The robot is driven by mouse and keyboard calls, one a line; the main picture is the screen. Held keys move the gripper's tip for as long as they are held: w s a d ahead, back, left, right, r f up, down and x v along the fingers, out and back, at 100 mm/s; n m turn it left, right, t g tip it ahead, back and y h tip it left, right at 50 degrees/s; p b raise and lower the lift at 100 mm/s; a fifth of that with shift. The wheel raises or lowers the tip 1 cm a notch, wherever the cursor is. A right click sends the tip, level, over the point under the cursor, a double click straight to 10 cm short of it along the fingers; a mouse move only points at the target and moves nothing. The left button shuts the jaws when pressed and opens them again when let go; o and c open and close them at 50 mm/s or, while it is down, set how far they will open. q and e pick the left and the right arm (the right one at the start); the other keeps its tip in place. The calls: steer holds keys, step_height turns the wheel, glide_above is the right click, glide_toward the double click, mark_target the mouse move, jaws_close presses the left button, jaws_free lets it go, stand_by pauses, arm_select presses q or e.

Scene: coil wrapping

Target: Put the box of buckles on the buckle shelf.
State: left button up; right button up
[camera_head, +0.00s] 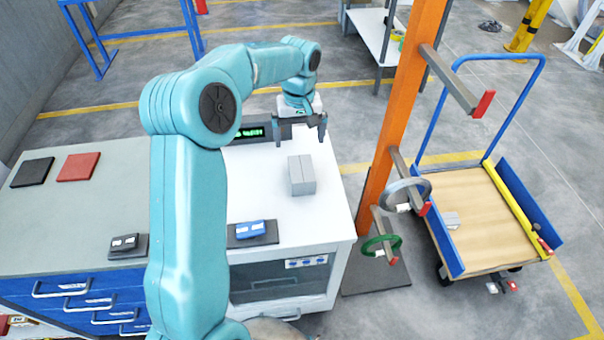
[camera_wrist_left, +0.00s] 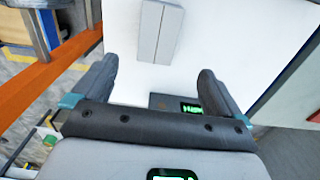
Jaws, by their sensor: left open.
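A small light grey box (camera_head: 302,175) with a seam down its top, likely the box of buckles, sits on the white worktop (camera_head: 325,215). The same box shows at the top of the left wrist view (camera_wrist_left: 160,31). My left gripper (camera_head: 300,135) is above the worktop, behind the box in the head view, open and empty, apart from the box. Its two dark fingers also show spread in the left wrist view (camera_wrist_left: 155,70). My right gripper is not in view. I cannot tell which surface is the buckle shelf.
A device with a green display (camera_head: 250,132) stands at the worktop's back. An orange post (camera_head: 400,110) with arms and rings stands to the right, beside a blue-railed cart (camera_head: 490,215). A blue item (camera_head: 250,229) lies on a dark pad near the front. A grey-white rack (camera_head: 372,30) stands behind.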

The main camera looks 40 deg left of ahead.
mark_target(301, 167)
arm_select(q)
step_height(301, 167, down, 8)
steer(key=shift+f, duration=0.1)
steer(key=shift+f+p, duration=0.15)
steer(key=shift+p, duration=0.2)
step_height(301, 167, down, 5)
steer(key=shift+w+d+p, duration=0.15)
steer(key=shift+p, duration=0.5)
steer(key=shift+d, duration=0.1)
